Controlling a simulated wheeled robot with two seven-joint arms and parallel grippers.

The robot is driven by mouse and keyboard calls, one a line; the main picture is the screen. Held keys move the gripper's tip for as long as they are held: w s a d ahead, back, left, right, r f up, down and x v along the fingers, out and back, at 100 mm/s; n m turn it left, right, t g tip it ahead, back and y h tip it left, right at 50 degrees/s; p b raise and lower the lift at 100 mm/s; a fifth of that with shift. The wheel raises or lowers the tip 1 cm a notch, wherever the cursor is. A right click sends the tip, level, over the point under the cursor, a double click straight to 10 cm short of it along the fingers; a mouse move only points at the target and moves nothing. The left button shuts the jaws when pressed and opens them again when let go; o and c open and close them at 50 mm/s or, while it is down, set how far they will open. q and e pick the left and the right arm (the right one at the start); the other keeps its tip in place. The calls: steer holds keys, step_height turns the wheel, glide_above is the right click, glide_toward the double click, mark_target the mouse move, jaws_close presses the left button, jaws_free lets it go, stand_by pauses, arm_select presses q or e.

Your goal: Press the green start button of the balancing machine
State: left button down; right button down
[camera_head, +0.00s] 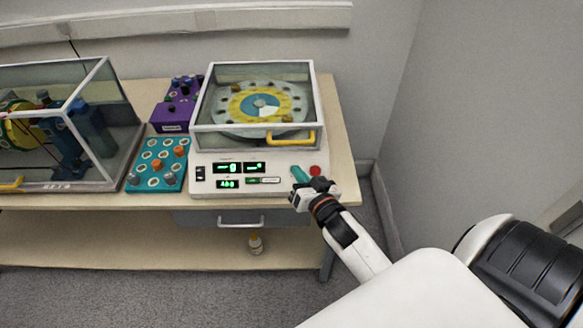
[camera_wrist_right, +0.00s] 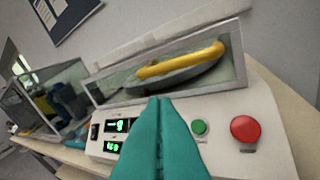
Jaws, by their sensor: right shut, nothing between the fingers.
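The balancing machine (camera_head: 225,180) stands on the table, with a clear-walled chamber over a yellow and grey disc. Its front panel carries lit green displays (camera_head: 228,168) and a red button (camera_head: 315,170). In the right wrist view the green start button (camera_wrist_right: 199,127) sits between my fingers and the larger red button (camera_wrist_right: 245,129). My right gripper (camera_head: 298,172) is shut and empty, its teal fingers over the right part of the panel. In the wrist view its fingertips (camera_wrist_right: 160,100) lie left of the green button. The green button cannot be made out in the head view. My left gripper is out of view.
A teal tray with knobs (camera_head: 142,178) and a purple box (camera_head: 170,118) stand left of the machine. A glass-walled enclosure (camera_head: 103,125) is at the far left. A yellow handle (camera_head: 300,140) juts from the chamber front.

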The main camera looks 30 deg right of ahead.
steer(key=shift+f, duration=0.1)
steer(key=shift+w+d+f+b, duration=0.55)
steer(key=shift+w+f+b, duration=0.3)
steer(key=shift+f+b, duration=0.25)
steer(key=shift+w+d+f+b, duration=0.5)
steer(key=shift+w+f+b, duration=0.35)
steer(key=shift+f+b, duration=0.25)
steer(key=shift+w+d+f+b, duration=0.55)
steer(key=shift+w+f+b, duration=0.3)
steer(key=shift+f+b, duration=0.2)
steer(key=shift+w+d+f, duration=0.1)
steer(key=shift+w+f, duration=0.1)
steer(key=shift+w, duration=0.05)
